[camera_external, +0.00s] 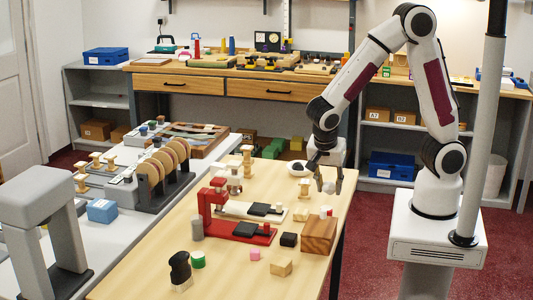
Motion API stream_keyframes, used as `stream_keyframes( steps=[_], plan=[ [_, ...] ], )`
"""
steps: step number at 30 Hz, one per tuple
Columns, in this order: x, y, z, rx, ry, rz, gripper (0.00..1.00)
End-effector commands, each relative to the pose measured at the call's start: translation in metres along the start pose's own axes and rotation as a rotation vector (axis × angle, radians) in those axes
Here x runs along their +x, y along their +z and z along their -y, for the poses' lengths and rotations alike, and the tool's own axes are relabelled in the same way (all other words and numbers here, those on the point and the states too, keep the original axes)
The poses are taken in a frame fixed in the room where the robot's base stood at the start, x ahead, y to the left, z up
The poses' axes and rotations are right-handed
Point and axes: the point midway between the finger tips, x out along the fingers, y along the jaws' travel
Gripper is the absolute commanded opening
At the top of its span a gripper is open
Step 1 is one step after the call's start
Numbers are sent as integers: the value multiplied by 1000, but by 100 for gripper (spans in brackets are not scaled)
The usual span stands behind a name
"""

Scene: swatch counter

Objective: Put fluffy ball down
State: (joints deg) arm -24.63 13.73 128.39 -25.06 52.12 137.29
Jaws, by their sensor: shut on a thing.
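My gripper (329,182) points down over the far right part of the wooden table (225,270). It is shut on a small greyish thing, which I take for the fluffy ball (330,187). The fingers partly hide it, and it is too small for its texture to show. It appears close above the tabletop; I cannot tell whether it touches. A white dish (299,169) with something dark in it is just left of my gripper.
A wooden spool (305,190) stands close left of the gripper. The table's right edge is close. Some bare tabletop lies between the gripper and the box.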

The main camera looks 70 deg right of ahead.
Motion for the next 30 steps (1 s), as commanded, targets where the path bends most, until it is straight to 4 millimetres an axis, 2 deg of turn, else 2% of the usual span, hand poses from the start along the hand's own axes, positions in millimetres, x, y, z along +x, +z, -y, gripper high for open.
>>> stream_keyframes(
  steps=[8,22,30],
  plan=[
    [3,1,0,-3,0,-1,20],
    [49,20,-1,-5,2,-2,20],
    [58,24,0,-2,-1,0,20]
  ],
)
